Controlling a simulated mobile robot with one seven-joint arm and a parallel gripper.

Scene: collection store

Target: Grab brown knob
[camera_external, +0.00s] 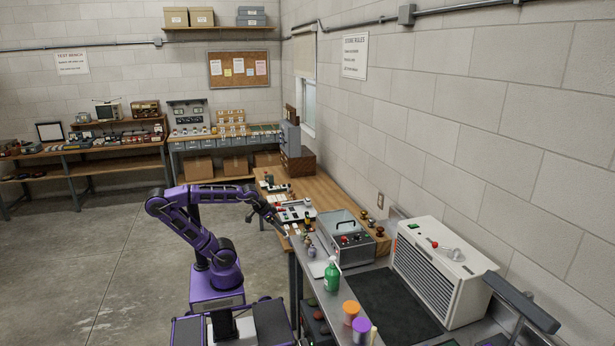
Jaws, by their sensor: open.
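Small knob-like pieces stand at the right edge of the wooden bench, right of the grey metal box; one of them looks brown (379,232). They are too small to tell apart surely, and I cannot confirm which is the brown knob. My gripper (284,234) is at the end of my purple arm, over the left edge of the bench. It is open, with nothing seen between its fingers. It is well apart from the brown piece, with the grey metal box (343,252) between them.
A white panel with small parts (296,211) lies near my gripper. A green bottle (332,275), orange-lidded jar (351,309) and purple-lidded jar (361,328) stand nearer the camera. A large white vented unit (440,265) stands along the right wall. A dark mat (393,303) is clear.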

